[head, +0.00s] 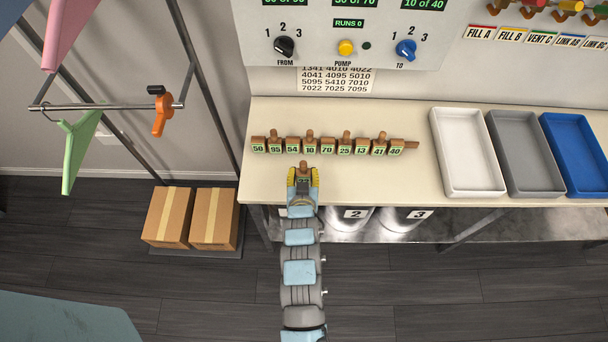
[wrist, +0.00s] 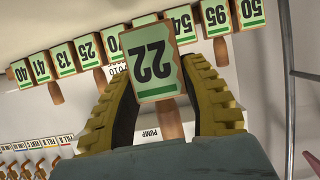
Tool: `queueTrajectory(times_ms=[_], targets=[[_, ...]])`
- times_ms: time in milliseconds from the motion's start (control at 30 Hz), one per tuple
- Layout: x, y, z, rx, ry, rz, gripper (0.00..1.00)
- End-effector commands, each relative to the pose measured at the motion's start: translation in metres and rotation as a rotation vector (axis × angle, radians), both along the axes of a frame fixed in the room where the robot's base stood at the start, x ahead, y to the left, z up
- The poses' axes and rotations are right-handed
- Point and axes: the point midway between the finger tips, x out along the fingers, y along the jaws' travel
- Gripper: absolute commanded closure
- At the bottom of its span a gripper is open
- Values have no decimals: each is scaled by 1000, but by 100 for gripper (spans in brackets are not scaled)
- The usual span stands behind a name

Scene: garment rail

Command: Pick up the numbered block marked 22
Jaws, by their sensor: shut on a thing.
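The block marked 22 (wrist: 152,63) has a pale green face with a green stripe and wooden edges. In the wrist view it sits upside down between the yellow fingers of my gripper (wrist: 165,110). In the head view my gripper (head: 303,182) is shut on the block marked 22 (head: 304,168), at the front part of the counter, just in front of the block row. From these views I cannot tell whether the block touches the counter.
A row of other numbered blocks (head: 328,146) stands on the counter (head: 390,185) behind my gripper. White (head: 466,193), grey (head: 525,193) and blue (head: 580,186) trays lie to the right. A control panel (head: 340,40) rises behind. Cardboard boxes (head: 213,216) sit on the floor at left.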

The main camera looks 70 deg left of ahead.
Motion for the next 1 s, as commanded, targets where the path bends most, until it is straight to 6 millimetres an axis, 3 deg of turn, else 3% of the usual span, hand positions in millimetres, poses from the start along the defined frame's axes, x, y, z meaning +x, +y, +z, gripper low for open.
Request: queueTrajectory(times_ms=[333,700,1000], targets=[[-23,-36,51,2,-2,-2,91],[-55,-83,78,-6,4,-2,91],[-69,-105,86,-4,2,-1,91]])
